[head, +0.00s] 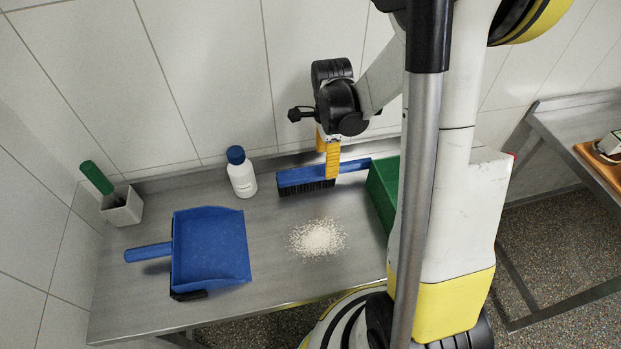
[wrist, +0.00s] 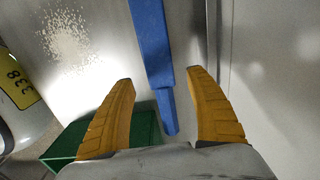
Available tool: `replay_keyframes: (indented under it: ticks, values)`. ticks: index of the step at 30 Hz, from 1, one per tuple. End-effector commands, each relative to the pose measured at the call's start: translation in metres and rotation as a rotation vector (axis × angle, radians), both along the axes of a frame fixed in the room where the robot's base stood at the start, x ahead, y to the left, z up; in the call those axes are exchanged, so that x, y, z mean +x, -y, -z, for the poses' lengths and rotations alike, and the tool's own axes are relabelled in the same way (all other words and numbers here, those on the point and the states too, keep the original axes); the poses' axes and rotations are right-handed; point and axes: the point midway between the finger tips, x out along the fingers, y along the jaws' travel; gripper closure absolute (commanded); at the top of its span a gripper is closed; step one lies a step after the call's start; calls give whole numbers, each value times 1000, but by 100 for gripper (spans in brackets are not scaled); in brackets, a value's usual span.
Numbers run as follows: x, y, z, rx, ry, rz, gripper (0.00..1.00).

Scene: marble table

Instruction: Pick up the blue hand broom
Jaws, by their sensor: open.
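The blue hand broom (head: 300,178) lies near the back wall on the metal-looking table (head: 215,192), dark bristles facing the front and handle pointing right. My gripper (head: 331,174) is over the broom, where head and handle meet. In the wrist view the broom (wrist: 151,40) runs down the picture, its handle lying between the two yellow fingers of my gripper (wrist: 161,76). The fingers are open, with a gap on both sides of the handle. How far the fingertips are above the table is hard to tell.
A green bin (head: 379,192) stands right of the broom, close to the handle end. A white bottle with blue cap (head: 242,176) stands left. White grains (head: 317,237) lie in front. A blue dustpan (head: 210,245) and a white holder with a green-handled brush (head: 122,208) are farther left.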

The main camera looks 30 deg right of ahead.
Motion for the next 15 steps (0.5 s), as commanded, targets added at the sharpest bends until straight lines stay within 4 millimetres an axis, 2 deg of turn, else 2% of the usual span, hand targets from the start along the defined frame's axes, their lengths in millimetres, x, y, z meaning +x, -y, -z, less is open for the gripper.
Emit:
replay_keyframes:
  ticks: [5, 10, 15]
  values:
    - [0, 0, 17, 0, 0, -1, 35]
    - [1, 1, 45, 0, 1, -1, 35]
    - [0, 1, 54, 0, 1, -1, 35]
